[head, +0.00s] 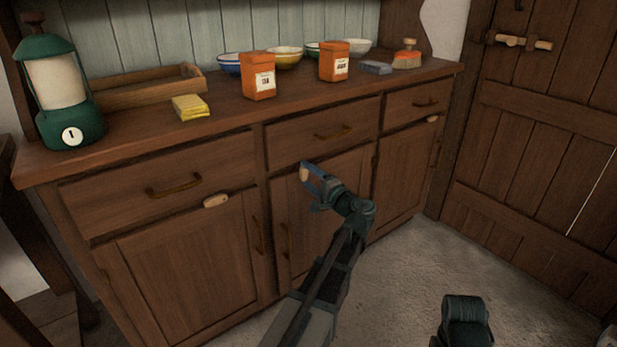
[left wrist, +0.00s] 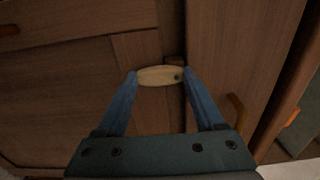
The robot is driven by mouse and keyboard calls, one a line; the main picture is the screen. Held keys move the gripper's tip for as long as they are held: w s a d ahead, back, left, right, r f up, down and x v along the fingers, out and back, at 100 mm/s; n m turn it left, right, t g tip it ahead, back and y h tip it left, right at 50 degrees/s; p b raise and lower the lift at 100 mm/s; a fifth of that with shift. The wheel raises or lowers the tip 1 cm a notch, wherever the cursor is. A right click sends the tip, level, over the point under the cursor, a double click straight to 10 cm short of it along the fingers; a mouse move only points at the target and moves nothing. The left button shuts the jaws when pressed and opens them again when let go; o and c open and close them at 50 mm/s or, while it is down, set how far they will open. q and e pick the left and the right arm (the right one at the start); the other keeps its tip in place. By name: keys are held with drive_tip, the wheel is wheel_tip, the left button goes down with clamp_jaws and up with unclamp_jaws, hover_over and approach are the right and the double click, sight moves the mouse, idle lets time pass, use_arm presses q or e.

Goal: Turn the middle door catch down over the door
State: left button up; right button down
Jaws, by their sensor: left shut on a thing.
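The middle door catch (head: 304,174) is a small pale wooden piece at the top of the middle cupboard door (head: 335,215), below the middle drawer. In the head view it looks roughly upright, partly covered by a finger. My left gripper (head: 308,174) is shut on it. In the left wrist view the catch (left wrist: 158,76) lies between the two blue fingertips (left wrist: 160,80), with a dark pin near its right end. Its exact angle against the door is hard to tell.
The left door catch (head: 216,200) and right door catch (head: 432,119) lie about level. Drawer handles (head: 173,186) and door handles (head: 257,235) stick out. The top holds a lantern (head: 60,90), a tray, orange boxes and bowls. Bare floor (head: 400,270) lies in front.

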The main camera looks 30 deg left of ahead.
use_arm(q)
drive_tip(key=o, duration=1.4)
drive_tip(key=v, duration=1.4)
drive_tip(key=shift+f, duration=0.1)
